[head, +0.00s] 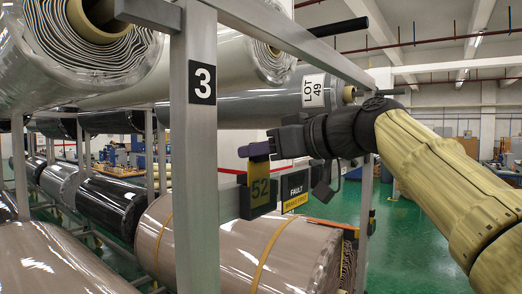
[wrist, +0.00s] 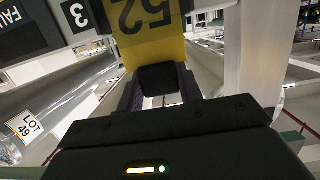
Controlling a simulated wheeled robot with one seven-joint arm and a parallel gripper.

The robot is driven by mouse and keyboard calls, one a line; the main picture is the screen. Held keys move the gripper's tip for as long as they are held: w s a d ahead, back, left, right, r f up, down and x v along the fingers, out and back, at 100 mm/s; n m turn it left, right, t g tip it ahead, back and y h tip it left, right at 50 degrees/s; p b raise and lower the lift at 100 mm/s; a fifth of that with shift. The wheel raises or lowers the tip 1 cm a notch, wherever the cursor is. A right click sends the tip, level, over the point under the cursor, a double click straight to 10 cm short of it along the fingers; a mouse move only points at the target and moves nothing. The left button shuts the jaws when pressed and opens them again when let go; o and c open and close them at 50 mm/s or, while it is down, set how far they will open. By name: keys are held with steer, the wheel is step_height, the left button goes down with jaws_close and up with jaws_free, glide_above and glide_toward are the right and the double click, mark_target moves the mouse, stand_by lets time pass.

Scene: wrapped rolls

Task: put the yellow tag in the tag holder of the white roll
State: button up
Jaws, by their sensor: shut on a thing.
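The yellow tag (head: 260,172), marked 52, is upright in my gripper (head: 258,152), which is shut on its top edge. Its lower part lies at a dark tag holder (head: 245,206) on the rack's crossbar and overlaps it; I cannot tell if it sits fully inside. In the wrist view the tag (wrist: 152,45) appears upside down ahead of my gripper (wrist: 158,85). A pale, whitish roll (head: 225,72) lies on the upper rack level, above the holder. A wrapped beige roll (head: 215,240) lies below it.
A black and yellow FAULT sign (head: 295,188) hangs just right of the holder. A grey upright (head: 193,150) marked 3 stands to the left. A grey roll (head: 240,108) carries a LOT 49 label (head: 313,91). Green floor (head: 420,240) is open at right.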

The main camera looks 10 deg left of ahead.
steer(key=shift+f+b, duration=0.5)
steer(key=shift+f, duration=0.05)
steer(key=o, duration=1.1)
steer(key=shift+c, duration=0.2)
steer(key=b+v, duration=0.3)
steer(key=v, duration=1.4)
steer(key=shift+d+b, duration=0.2)
steer(key=shift+b, duration=0.15)
steer(key=shift+s, duration=0.1)
